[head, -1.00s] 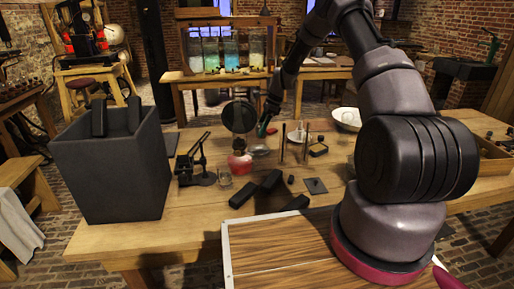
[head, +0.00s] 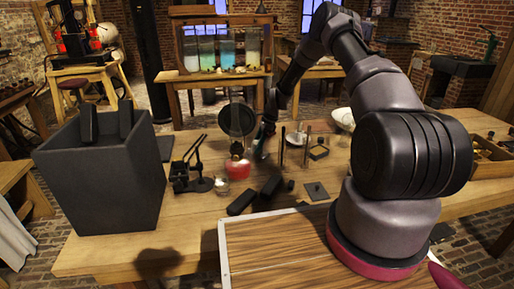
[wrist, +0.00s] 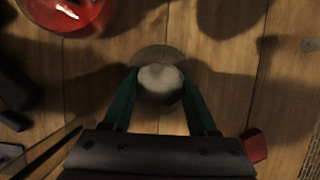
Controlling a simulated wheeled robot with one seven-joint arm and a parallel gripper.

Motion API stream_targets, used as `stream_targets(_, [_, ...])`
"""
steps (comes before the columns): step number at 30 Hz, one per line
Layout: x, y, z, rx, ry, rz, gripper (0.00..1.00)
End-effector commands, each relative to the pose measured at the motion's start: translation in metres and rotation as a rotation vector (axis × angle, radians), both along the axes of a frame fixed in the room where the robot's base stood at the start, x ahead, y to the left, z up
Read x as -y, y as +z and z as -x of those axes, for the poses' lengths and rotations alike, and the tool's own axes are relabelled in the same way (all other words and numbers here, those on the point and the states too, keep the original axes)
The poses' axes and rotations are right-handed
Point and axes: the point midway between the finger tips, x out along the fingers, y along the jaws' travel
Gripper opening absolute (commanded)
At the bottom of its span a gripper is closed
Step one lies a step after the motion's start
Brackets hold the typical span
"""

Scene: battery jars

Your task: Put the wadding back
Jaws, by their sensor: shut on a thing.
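My gripper (wrist: 160,88) points down at the table, with green fingers on both sides of a pale, rounded lump (wrist: 160,82), which looks like the wadding. The gripper is shut on it. A thin, rounded, see-through edge shows just beyond the lump; I cannot tell whether it is a shallow glass dish under it. In the head view my gripper (head: 262,147) is low over the table, right of the red-liquid vessel (head: 238,168). The lump itself is too small to make out there.
The red vessel (wrist: 68,12) is close at the upper left in the wrist view. Black blocks (head: 241,203) lie in front, a black stand (head: 190,172) at left. Upright rods (head: 283,150) and a white dish (head: 297,138) are at right. A large dark box (head: 100,180) stands left.

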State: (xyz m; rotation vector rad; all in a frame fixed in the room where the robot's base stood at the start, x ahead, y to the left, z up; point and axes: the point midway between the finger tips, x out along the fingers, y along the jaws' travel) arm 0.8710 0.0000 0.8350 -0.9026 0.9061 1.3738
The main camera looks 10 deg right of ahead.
Motion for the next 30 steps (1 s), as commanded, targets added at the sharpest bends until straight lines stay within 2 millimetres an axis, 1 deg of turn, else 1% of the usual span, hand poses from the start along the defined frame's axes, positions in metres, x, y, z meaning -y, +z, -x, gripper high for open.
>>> stream_targets(1, [0.000, -0.006, 0.000, 0.000, 0.000, -0.001, 0.00])
stream_targets(2, [0.000, -0.008, 0.000, 0.000, 0.000, -0.001, 0.00])
stream_targets(12, [0.000, -0.011, 0.000, 0.000, 0.000, 0.000, 0.00])
stream_targets(13, [0.000, -0.010, 0.000, 0.001, 0.001, 0.000, 0.70])
stream_targets(14, [0.000, -0.010, 0.000, 0.001, 0.001, 0.000, 0.82])
stream_targets(15, [0.000, -0.010, 0.000, 0.001, 0.001, 0.000, 0.89])
stream_targets(25, [0.000, -0.008, 0.000, 0.001, 0.001, 0.000, 0.89])
stream_targets(28, [0.003, 0.000, -0.001, 0.003, 0.000, 0.001, 0.89])
stream_targets(30, [0.008, 0.011, -0.001, 0.003, 0.000, 0.001, 0.89])
